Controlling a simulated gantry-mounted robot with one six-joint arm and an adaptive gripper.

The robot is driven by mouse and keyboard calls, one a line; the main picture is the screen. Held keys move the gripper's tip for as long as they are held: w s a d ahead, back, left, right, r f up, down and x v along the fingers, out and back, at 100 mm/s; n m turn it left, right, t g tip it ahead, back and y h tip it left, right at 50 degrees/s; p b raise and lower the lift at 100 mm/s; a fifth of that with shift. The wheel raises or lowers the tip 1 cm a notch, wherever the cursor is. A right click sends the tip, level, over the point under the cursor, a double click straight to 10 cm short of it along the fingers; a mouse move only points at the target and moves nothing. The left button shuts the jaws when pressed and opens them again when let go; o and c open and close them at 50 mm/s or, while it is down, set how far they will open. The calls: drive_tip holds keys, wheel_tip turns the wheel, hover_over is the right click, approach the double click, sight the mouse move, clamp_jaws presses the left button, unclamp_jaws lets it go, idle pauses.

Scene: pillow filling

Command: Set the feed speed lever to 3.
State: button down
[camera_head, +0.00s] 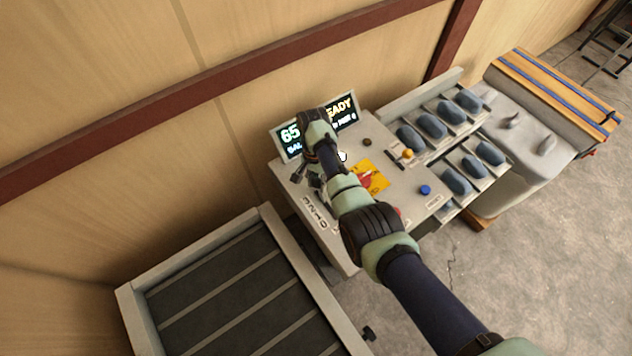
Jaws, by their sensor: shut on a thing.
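The grey control panel (402,183) stands against the wall. A printed scale (313,212) with 3, 2, 1 and 0 runs along its left side, with 3 at the upper end and 0 nearest the front. My gripper (311,180) reaches down over the panel's left side, just above the 3 end of the scale. It is shut on the feed speed lever, which my fingers and wrist hide, so its exact setting cannot be read. The lit display (342,112) behind my wrist shows "65" and part of "READY"; the middle is covered.
Several blue-grey pads (431,125) lie in trays at right. A conveyor (230,295) stands at front left. The wall is close behind.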

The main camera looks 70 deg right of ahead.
drive_tip(key=c, duration=0.8)
unclamp_jaws()
drive_tip(key=shift+o, duration=0.2)
drive_tip(key=v, duration=0.7)
drive_tip(key=shift+d+r, duration=0.15)
drive_tip(key=shift+r, duration=0.05)
